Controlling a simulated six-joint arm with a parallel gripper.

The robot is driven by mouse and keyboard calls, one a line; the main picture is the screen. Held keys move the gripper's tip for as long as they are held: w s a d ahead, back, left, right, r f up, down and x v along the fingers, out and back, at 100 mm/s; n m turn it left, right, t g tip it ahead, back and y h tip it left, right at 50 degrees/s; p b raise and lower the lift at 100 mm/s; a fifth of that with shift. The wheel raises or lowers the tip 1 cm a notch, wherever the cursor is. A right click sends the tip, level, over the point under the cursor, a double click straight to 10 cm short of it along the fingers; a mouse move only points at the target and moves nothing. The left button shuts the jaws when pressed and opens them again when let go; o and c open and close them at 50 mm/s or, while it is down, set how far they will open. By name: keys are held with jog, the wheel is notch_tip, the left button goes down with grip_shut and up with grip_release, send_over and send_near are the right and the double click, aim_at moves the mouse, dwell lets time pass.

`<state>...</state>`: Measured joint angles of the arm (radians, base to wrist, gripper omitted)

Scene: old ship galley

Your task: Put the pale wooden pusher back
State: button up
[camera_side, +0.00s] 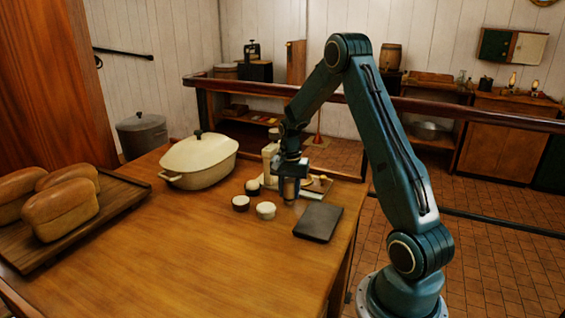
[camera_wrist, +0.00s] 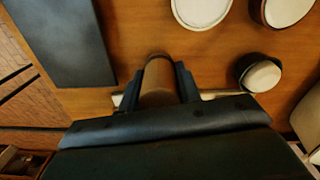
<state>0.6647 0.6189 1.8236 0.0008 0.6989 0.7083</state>
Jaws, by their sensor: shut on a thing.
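My gripper (camera_side: 290,196) is over the right part of the wooden table, pointing down beside the small cups. In the wrist view its two dark fingers (camera_wrist: 158,88) are shut on a tan, rounded piece (camera_wrist: 158,73), which looks like the wooden pusher. Its lower end is hidden, so I cannot tell whether it touches the table. A cream upright device (camera_side: 269,160) stands just behind and left of my gripper. A round wooden board or tray (camera_side: 321,187) lies to its right, partly hidden.
A dark flat slab (camera_side: 318,222) lies in front and right of my gripper. A white cup (camera_side: 266,210) and two dark-sided cups (camera_side: 240,203) stand close by on the left. A cream lidded pot (camera_side: 200,160) and loaves on a board (camera_side: 60,210) are farther left. The front table is clear.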

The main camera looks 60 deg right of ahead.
jog(key=shift+f, duration=0.5)
jog(key=shift+f, duration=0.1)
jog(key=o, duration=1.1)
jog(key=shift+c, duration=0.2)
notch_tip(320, 180, up, 12)
jog(key=shift+r, duration=0.1)
